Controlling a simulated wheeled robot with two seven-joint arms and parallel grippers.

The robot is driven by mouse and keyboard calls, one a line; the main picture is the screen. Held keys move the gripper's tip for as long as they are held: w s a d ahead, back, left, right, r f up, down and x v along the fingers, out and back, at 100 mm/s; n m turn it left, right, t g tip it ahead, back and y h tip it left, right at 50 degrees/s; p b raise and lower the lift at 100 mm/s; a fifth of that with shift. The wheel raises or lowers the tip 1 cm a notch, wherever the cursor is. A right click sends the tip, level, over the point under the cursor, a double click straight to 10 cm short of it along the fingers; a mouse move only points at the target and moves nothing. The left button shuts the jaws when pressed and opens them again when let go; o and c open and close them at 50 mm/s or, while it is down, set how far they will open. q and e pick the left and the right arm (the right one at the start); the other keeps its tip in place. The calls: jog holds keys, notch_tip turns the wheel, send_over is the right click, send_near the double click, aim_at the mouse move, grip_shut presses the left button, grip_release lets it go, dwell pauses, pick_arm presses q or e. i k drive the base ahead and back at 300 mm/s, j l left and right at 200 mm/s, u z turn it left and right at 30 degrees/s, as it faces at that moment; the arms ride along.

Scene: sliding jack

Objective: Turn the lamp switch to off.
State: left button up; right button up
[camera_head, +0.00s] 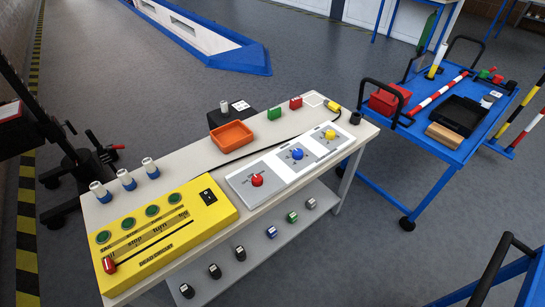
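A white table (340,148) stands in the middle of the head view. On it lies a yellow panel (165,262) with several green round buttons, a red-handled lever (109,265) and a black switch (208,197) at its right end. To the right are three white plates with a red knob (257,180), a blue knob (297,154) and a yellow knob (330,134). The small labels are too small to read, so I cannot tell which control is the lamp switch or how it is set. Neither gripper shows.
Small blocks sit on the lower shelf (262,250). A blue cart (440,150) is at the right, a black wheeled stand (75,155) at the left.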

aim_at(257, 179)
jog(key=i+l+u, duration=0.15)
jog(key=u, duration=0.25)
jog(key=i+l+u, duration=0.2)
jog(key=u, duration=0.2)
jog(key=i+l+u, duration=0.15)
jog(key=u, duration=0.25)
jog(key=l, duration=0.1)
